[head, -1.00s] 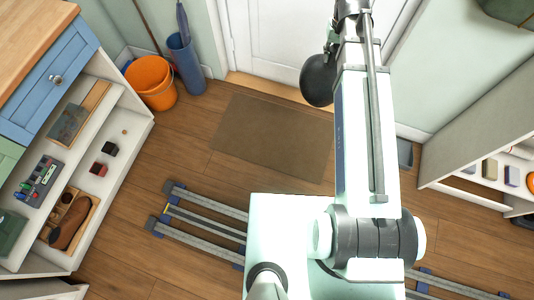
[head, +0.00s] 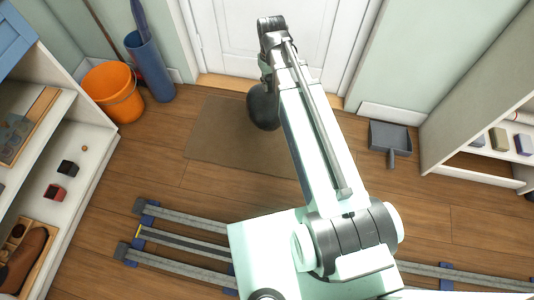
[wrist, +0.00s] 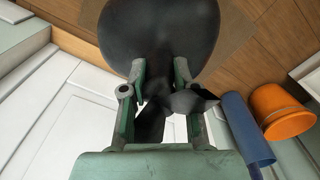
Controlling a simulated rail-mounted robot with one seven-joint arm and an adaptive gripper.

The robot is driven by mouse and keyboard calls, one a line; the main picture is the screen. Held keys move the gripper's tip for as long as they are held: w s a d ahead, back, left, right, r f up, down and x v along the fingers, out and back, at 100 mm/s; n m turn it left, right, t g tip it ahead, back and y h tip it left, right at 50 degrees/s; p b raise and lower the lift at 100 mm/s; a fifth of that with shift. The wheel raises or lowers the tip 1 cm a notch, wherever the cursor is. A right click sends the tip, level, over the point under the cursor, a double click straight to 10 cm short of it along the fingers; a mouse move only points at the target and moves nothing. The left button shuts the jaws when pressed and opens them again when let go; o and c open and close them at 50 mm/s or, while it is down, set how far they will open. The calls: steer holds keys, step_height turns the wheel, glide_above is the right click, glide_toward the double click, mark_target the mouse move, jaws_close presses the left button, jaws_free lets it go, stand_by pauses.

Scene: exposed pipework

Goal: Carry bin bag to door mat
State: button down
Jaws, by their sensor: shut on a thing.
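The black bin bag (head: 263,106) hangs from my gripper, in front of the white door. In the head view it overlaps the far right part of the brown door mat (head: 215,135); I cannot tell its height above it. In the wrist view the bag (wrist: 160,35) fills the top middle, and my gripper (wrist: 155,85) is shut on its gathered neck, with the loose ends showing between the fingers. In the head view the gripper is mostly hidden behind my arm. The right part of the mat is hidden by the bag and my arm.
An orange bucket (head: 112,92) and a blue cylindrical holder (head: 150,66) stand left of the mat. A grey dustpan (head: 390,138) lies right of the door. Open shelves (head: 480,140) stand at the far right, and a white shelf unit (head: 90,145) at the left. Floor rails (head: 185,245) run in front.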

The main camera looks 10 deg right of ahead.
mark_target(270, 89)
step_height(270, 89, down, 3)
steer(key=shift+f+b, duration=0.2)
steer(key=shift+b, duration=0.6)
step_height(270, 89, down, 20)
steer(key=b, duration=0.7)
steer(key=shift+r+b, duration=0.1)
steer(key=shift+b, duration=0.2)
steer(key=c, duration=0.9)
jaws_free()
